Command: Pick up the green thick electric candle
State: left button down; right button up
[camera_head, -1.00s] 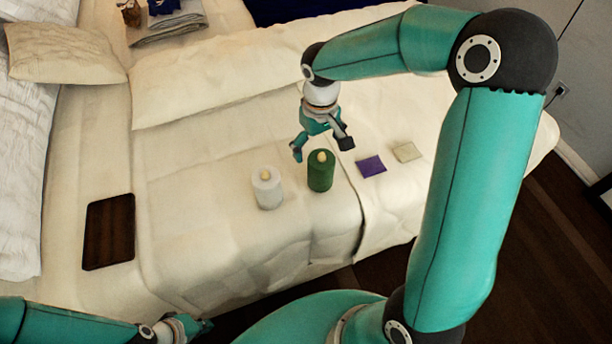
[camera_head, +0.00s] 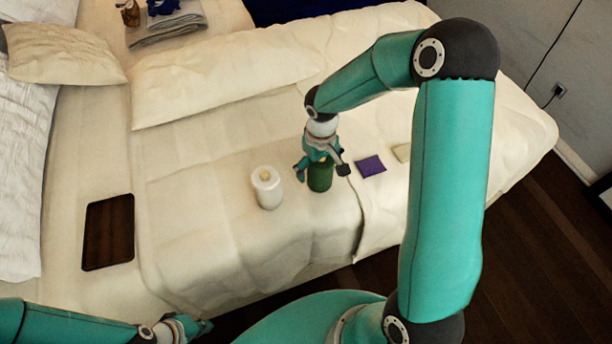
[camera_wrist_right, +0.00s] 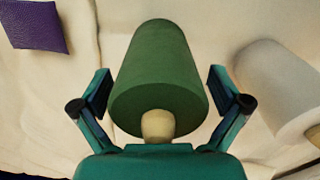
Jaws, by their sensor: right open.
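The green thick electric candle (camera_head: 320,180) stands upright on the bed, its top hidden behind my right gripper (camera_head: 322,170) in the head view. In the right wrist view the green candle (camera_wrist_right: 160,75) lies between the two fingers of my right gripper (camera_wrist_right: 160,92), with its pale flame tip towards the palm. The fingers are open, one on each side, with gaps between them and the candle. My left gripper (camera_head: 190,328) is at the lower left edge, far from the candle; its fingers are too small and dark to judge.
A white candle (camera_head: 267,188) stands just left of the green one. A purple packet (camera_head: 370,166) and a pale packet (camera_head: 402,152) lie to the right. A dark brown tray (camera_head: 108,233) lies at the left. The bed (camera_head: 200,230) between tray and white candle is clear.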

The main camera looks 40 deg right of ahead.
jog(key=c, duration=1.3)
